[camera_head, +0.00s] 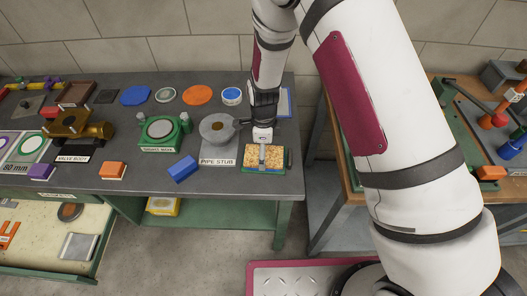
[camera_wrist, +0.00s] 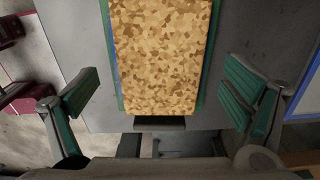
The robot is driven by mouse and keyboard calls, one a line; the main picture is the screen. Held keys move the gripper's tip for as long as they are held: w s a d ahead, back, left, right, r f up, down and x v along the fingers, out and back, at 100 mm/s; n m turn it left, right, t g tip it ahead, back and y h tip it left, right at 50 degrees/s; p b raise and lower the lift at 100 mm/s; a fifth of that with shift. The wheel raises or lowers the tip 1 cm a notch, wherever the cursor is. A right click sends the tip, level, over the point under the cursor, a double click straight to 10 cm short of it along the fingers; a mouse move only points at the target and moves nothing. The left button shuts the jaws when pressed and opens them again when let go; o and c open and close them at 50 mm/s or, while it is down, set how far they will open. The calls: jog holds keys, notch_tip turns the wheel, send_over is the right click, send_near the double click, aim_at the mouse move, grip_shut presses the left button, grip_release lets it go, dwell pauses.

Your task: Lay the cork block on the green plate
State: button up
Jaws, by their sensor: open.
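The cork block (camera_head: 262,160) is a speckled tan slab at the front right of the grey bench. It lies flat over a green plate, whose green edge (camera_head: 287,160) shows beside it. In the wrist view the cork block (camera_wrist: 162,55) fills the upper middle, with thin green (camera_wrist: 105,30) and blue edges showing along its sides. My gripper (camera_head: 263,148) is above the block, pointing down. In the wrist view my gripper (camera_wrist: 160,98) is open, its green-padded fingers wide on either side, with gaps to the block. Most of the plate is hidden under the cork.
A pipe stub (camera_head: 217,128) and a blue block (camera_head: 183,169) are left of the cork. A blue-edged sheet (camera_head: 285,103) lies behind my gripper. The bench's right edge is close, with a gap before another table.

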notch_tip(320, 180, up, 11)
dwell(0.3)
dwell(0.5)
notch_tip(320, 180, up, 10)
jog(key=n+t, duration=0.1)
jog(key=n, duration=0.2)
send_over(275, 158)
jog(key=s+d+r+n+t+y, duration=0.1)
jog(key=s+d+r+n, duration=0.2)
jog(key=r, duration=0.2)
jog(key=s+d+r+n, duration=0.2)
jog(key=d+r+n, duration=0.1)
jog(key=r, duration=0.3)
jog(key=s+d+r+n+t, duration=0.1)
jog(key=s+d+r+n, duration=0.1)
jog(key=s, duration=0.3)
jog(key=s+d+r+n+t, duration=0.1)
jog(key=s+d+r+n, duration=0.2)
jog(key=s, duration=0.3)
jog(key=s+d+r+n+t+h, duration=0.1)
jog(key=s+d+r+n, duration=0.2)
jog(key=s+n, duration=0.2)
jog(key=shift+s+d+r+t, duration=0.15)
jog(key=shift+s+d+t, duration=0.05)
jog(key=shift+d+t, duration=0.1)
